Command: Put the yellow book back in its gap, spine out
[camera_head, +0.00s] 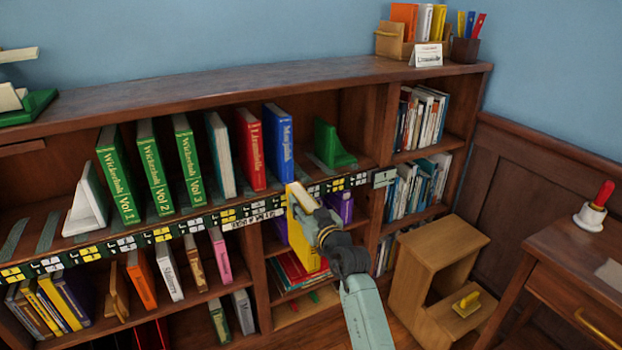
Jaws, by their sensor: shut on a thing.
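The yellow book (304,246) is in my gripper (312,222), held in front of the bookcase below the upper shelf edge. Its pale page side shows at the top, and my gripper and arm hide part of it. My gripper is shut on it. On the upper shelf stand green volumes (118,178), a teal book (219,155), a red book (250,148) and a blue book (279,145). Spaces show between some of these books. A white bookend (88,203) is at the left and a green bookend (331,145) at the right.
A label strip (165,234) runs along the shelf edge. The lower shelf holds several books, including an orange one (141,280). A wooden step stool (437,262) stands right of my arm, with a small yellow object (467,303) on it. A desk (570,270) is at far right.

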